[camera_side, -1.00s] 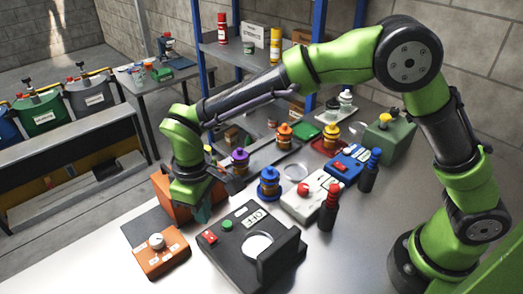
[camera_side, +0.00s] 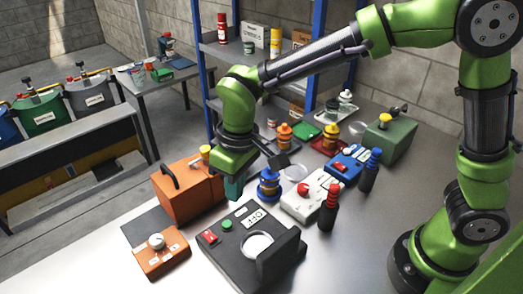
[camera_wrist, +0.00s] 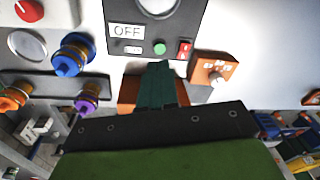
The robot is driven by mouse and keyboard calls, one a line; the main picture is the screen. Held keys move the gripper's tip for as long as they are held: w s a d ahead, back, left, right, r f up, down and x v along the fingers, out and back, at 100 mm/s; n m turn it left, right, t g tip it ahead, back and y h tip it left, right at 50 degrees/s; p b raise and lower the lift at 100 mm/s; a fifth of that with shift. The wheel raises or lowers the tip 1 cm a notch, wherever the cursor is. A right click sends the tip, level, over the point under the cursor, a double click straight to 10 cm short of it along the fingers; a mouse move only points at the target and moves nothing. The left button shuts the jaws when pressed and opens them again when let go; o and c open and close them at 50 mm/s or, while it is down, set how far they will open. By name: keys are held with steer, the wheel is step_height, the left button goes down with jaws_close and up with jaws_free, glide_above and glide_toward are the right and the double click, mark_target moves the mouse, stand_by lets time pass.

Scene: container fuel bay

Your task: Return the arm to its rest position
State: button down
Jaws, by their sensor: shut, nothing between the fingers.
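My green arm reaches in from the right in the side view. My gripper (camera_side: 233,190) points down above the bench, between the orange case and the blue-topped bottle. Its teal fingers are together with nothing between them. In the wrist view the fingers (camera_wrist: 158,72) show closed, in front of the black device marked OFF (camera_wrist: 147,42). That black device (camera_side: 232,245) stands in front of my gripper in the side view. The purple bottle (camera_wrist: 87,103) shows in the wrist view but is hidden behind my gripper in the side view.
An orange case (camera_side: 185,192) stands close left of my gripper. A blue bottle (camera_side: 268,186) is close right. An orange control box (camera_side: 160,256), white device (camera_side: 308,200), blue device (camera_side: 347,163) and green case (camera_side: 392,138) crowd the bench. The front left bench is clear.

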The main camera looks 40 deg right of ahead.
steer(key=s+d+r+m+t, duration=0.3)
steer(key=s+d+r+m, duration=0.1)
steer(key=d, duration=0.5)
steer(key=s+d+r+m+t+y, duration=0.1)
steer(key=s+d+r+m+t, duration=0.2)
steer(key=s+d+r, duration=0.3)
steer(key=s+d, duration=0.1)
steer(key=d, duration=0.3)
steer(key=shift+s+d+m+t, duration=0.15)
steer(key=shift+d+m+t, duration=0.15)
steer(key=shift+m+t, duration=0.1)
steer(key=shift+r, duration=0.1)
